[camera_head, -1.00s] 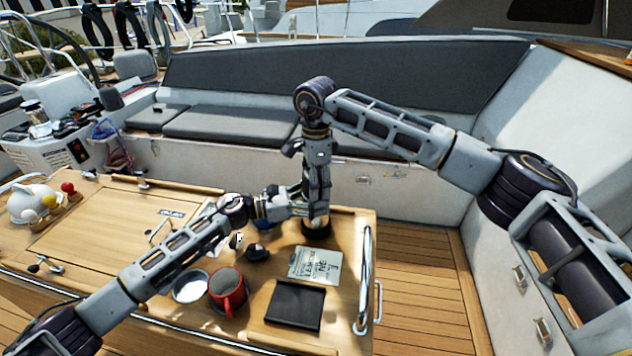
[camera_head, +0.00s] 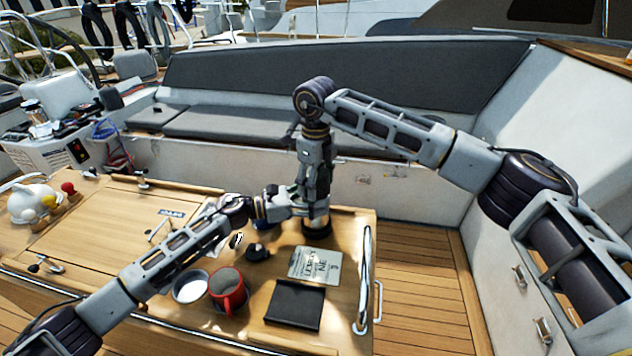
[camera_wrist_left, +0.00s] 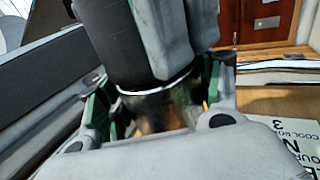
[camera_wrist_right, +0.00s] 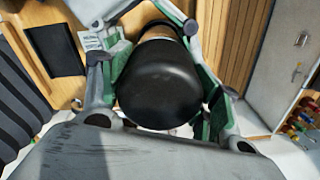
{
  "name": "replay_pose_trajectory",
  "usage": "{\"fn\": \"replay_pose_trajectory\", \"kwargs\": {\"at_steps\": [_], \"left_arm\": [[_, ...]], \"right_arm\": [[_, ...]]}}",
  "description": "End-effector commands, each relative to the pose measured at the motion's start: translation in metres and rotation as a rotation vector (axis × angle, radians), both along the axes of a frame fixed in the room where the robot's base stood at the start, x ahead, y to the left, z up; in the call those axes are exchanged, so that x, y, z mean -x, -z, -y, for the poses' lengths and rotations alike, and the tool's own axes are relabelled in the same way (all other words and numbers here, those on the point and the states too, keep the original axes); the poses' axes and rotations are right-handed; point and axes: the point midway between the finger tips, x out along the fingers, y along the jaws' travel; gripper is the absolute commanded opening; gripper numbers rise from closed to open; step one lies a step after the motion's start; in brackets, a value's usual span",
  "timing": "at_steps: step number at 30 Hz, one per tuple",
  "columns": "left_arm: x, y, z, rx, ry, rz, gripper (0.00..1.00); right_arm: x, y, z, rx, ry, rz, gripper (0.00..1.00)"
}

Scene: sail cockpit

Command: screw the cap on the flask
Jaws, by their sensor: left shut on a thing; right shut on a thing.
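The flask (camera_head: 317,231) stands upright on the table, with only its dark lower part showing in the head view. My left gripper (camera_head: 300,206) comes in from the left and is shut around the flask body. In the left wrist view, the shiny body (camera_wrist_left: 160,118) sits between the green-padded fingers, below a pale ring. My right gripper (camera_head: 315,196) points down from above and is shut on the black cap (camera_wrist_right: 158,85), which fills the space between its fingers. The cap is over the flask's top in line with it; the fingers hide how far it is seated.
A red mug (camera_head: 229,290), a white dish (camera_head: 190,287), a small black object (camera_head: 257,252), a labelled card (camera_head: 314,265) and a black tablet-like slab (camera_head: 294,305) lie near. A metal rail (camera_head: 363,280) runs along the table's right edge. A teapot (camera_head: 32,203) stands far left.

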Motion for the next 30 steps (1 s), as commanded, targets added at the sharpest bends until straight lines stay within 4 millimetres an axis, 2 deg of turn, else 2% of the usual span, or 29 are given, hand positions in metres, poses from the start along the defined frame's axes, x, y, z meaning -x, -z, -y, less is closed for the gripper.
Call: {"fn": "replay_pose_trajectory", "kwargs": {"at_steps": [17,21,22,27,30], "left_arm": [[-0.0005,-0.0007,0.0,0.001,-0.001,0.001,0.0],[-0.0003,-0.0007,0.0001,0.001,-0.001,0.001,0.0],[-0.0003,-0.0007,0.0001,0.001,-0.001,0.001,0.0],[-0.0001,-0.0007,0.0002,0.001,0.0,0.001,0.0],[-0.0001,-0.0008,0.0002,0.001,0.0,0.001,0.0]], "right_arm": [[0.0006,0.0004,-0.0015,-0.001,0.457,-0.001,0.34],[0.0006,0.0004,-0.0016,-0.001,0.447,-0.001,0.34],[0.0006,0.0004,-0.0016,-0.001,0.447,-0.001,0.65],[0.0004,0.0003,-0.0013,-0.001,0.447,-0.001,0.87],[0.0001,0.0003,-0.0009,-0.001,0.447,0.0,0.88]]}}
